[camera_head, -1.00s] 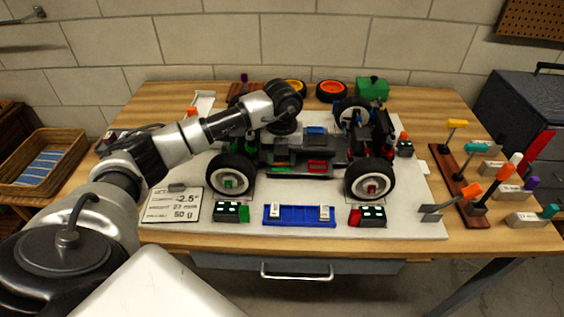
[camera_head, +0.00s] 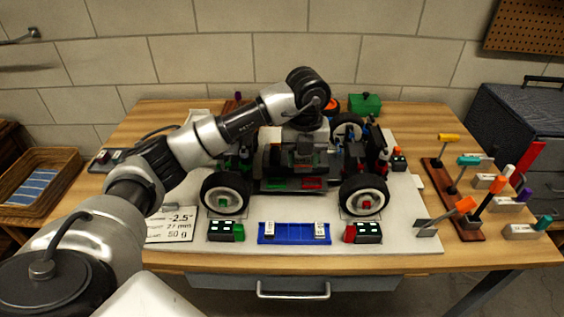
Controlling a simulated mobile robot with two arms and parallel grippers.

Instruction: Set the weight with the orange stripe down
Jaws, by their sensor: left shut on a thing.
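My left arm reaches in from the left over the RC car (camera_head: 290,187). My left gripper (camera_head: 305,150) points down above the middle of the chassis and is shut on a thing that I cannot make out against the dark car. No orange stripe shows in the grip. Two small silver weights, one at the left end (camera_head: 274,230) and one at the right end (camera_head: 320,230), sit in the blue tray (camera_head: 297,233) in front of the car. Their stripes are too small to read. My right gripper is out of view.
A dark pad with a green end (camera_head: 225,231) and one with a red end (camera_head: 362,232) flank the tray. A third with an orange end (camera_head: 398,160) stands behind right. A label card (camera_head: 172,227) lies front left. A tool rack (camera_head: 455,200) stands right.

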